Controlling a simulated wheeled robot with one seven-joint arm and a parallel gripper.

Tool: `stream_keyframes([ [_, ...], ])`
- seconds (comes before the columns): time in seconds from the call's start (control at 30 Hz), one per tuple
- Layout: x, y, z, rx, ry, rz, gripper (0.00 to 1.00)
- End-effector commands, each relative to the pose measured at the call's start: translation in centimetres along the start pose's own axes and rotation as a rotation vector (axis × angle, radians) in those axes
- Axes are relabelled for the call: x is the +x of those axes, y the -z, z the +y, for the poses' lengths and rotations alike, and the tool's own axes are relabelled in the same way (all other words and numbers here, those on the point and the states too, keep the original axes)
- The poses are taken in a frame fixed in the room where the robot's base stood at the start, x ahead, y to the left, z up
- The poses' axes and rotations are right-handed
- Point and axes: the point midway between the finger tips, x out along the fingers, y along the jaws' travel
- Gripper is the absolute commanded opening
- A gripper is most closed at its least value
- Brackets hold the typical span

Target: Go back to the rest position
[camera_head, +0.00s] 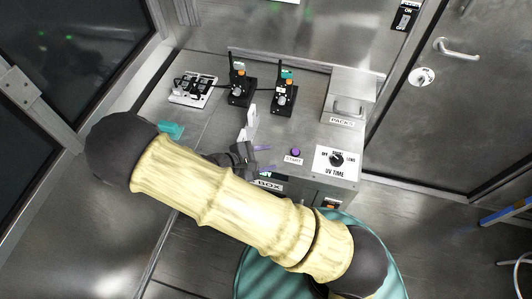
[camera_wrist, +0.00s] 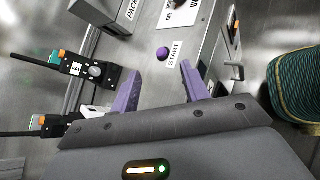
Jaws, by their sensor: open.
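My gripper (camera_wrist: 162,70) is open and empty, its two purple fingers apart in the wrist view. The purple START button (camera_wrist: 162,53) lies on the grey panel beyond the gap between the fingers. In the head view my gripper (camera_head: 262,158) is over the front of the metal bench, left of the START button (camera_head: 295,152), partly hidden by my own arm. No contact with the button can be made out.
Two black devices (camera_head: 240,86) (camera_head: 285,98), a black-and-white fixture (camera_head: 193,88) and a PACKS box (camera_head: 350,92) stand on the bench. A UV TIME dial (camera_head: 336,160) is right of START. A teal bin (camera_head: 246,266) stands below. A metal door (camera_head: 450,110) is at right.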

Motion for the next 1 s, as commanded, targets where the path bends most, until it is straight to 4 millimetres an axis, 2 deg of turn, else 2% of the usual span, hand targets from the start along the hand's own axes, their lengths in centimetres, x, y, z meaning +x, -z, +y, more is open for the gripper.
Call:
stream_keyframes([
  [0.7, 0.2, -0.5, -0.2, 0.022, 0.036, 0.008, 0.46],
  [0.87, 0.7, -1.9, -0.7, 0.103, 0.155, 0.039, 0.46],
  [1.0, 1.0, -4.2, -1.4, 0.246, 0.340, 0.097, 0.46],
])
